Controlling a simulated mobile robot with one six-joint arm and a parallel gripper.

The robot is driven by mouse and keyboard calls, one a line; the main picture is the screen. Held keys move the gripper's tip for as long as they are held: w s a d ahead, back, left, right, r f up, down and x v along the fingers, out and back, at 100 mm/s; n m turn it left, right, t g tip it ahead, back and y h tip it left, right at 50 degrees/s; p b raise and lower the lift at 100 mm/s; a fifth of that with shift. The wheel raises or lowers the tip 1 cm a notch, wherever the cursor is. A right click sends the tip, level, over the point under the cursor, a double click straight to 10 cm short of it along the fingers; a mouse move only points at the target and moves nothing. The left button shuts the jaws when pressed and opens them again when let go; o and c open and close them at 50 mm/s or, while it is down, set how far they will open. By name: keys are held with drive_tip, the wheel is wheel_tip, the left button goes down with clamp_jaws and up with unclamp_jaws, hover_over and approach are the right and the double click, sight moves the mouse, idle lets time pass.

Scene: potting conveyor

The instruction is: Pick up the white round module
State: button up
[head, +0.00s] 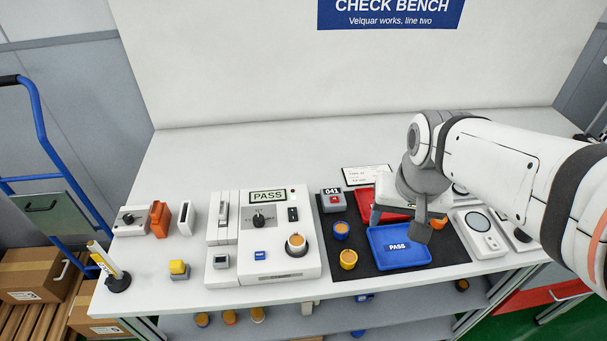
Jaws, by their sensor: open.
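The white round module (297,240) has an orange-brown top. It sits upright in the dark round socket at the right of the white tester (258,268), whose display reads PASS. My gripper (399,222) is open, well to the right of the module, above the blue PASS tray and the red tray. I see nothing between its fingers. The module's lower part is hidden in the socket.
A blue round module (341,237) and a yellow one (348,265) stand on the black mat (360,220), left of the blue tray (400,262). A grey counter (333,200) and red tray (365,200) are behind. The bench's rear left is clear.

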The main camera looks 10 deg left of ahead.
drive_tip(key=w+a+f+g, duration=0.1)
drive_tip(key=w+a+f, duration=0.2)
drive_tip(key=a, duration=0.5)
drive_tip(key=m+g, duration=0.1)
approach(297, 243)
drive_tip(key=shift+w+d+f+b, duration=0.1)
drive_tip(key=shift+w+d+b, duration=0.2)
drive_tip(key=shift+d+b, duration=0.1)
drive_tip(key=shift+a+f, duration=0.25)
drive_tip(key=shift+f, duration=0.05)
drive_tip(key=f, duration=0.7)
drive_tip(key=shift+s+a+f+p, duration=0.15)
drive_tip(key=shift+s+a+p, duration=0.05)
drive_tip(key=shift+a+p, duration=0.2)
drive_tip(key=c, duration=1.1)
